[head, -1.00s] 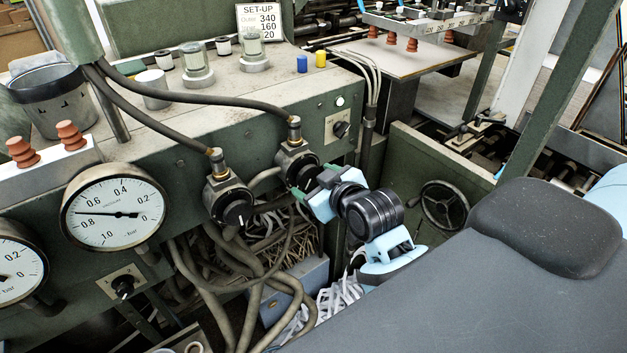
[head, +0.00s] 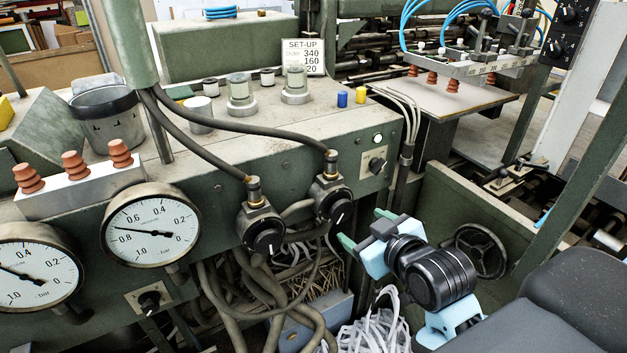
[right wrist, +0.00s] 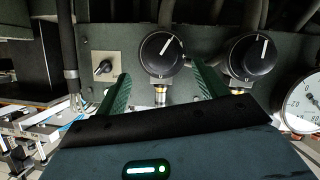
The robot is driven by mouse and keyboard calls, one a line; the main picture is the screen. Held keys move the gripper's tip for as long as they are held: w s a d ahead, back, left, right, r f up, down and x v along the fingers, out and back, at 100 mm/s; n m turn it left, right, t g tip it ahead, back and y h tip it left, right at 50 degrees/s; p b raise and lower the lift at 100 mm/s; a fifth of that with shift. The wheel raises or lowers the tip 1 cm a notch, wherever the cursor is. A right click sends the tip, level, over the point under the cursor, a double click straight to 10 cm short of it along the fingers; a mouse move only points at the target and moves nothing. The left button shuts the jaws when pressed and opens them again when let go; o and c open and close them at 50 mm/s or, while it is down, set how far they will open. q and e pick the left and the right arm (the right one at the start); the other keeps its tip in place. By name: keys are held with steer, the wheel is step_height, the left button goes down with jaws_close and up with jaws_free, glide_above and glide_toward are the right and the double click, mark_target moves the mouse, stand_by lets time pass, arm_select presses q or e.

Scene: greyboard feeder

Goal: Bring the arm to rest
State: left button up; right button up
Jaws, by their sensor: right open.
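My right gripper (head: 365,228) is open and empty, its green fingers pointing at the green panel. It is to the lower right of the right black regulator knob (head: 336,206), clear of it in the head view. In the right wrist view the open fingers (right wrist: 163,88) appear either side of a black knob (right wrist: 162,54) with a white pointer line, with a gap in front of it. That view is upside down, with another knob (right wrist: 252,57) to its right. My left gripper is not in view.
Two round gauges (head: 151,231) are at the left of the panel. Thick hoses (head: 225,300) hang below the knobs. A handwheel (head: 480,250) sits on a green wall right of my gripper. A set-up card (head: 303,57) stands on the machine top.

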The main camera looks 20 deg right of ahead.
steer(key=s+a+f+g, duration=0.1)
steer(key=s+a+f, duration=0.1)
steer(key=f, duration=0.6)
steer(key=s+a+f+g, duration=0.1)
steer(key=s+f, duration=0.1)
steer(key=f, duration=0.6)
steer(key=s+a+f+g+y, duration=0.1)
steer(key=s+a+f, duration=0.2)
steer(key=s+f, duration=0.4)
steer(key=s+a+f+g+y, duration=0.1)
steer(key=s+a+f, duration=0.1)
steer(key=s+f, duration=0.6)
steer(key=shift+s+a+f+m, duration=0.3)
steer(key=shift+a+f, duration=0.1)
steer(key=shift+f, duration=0.1)
stand_by(0.9)
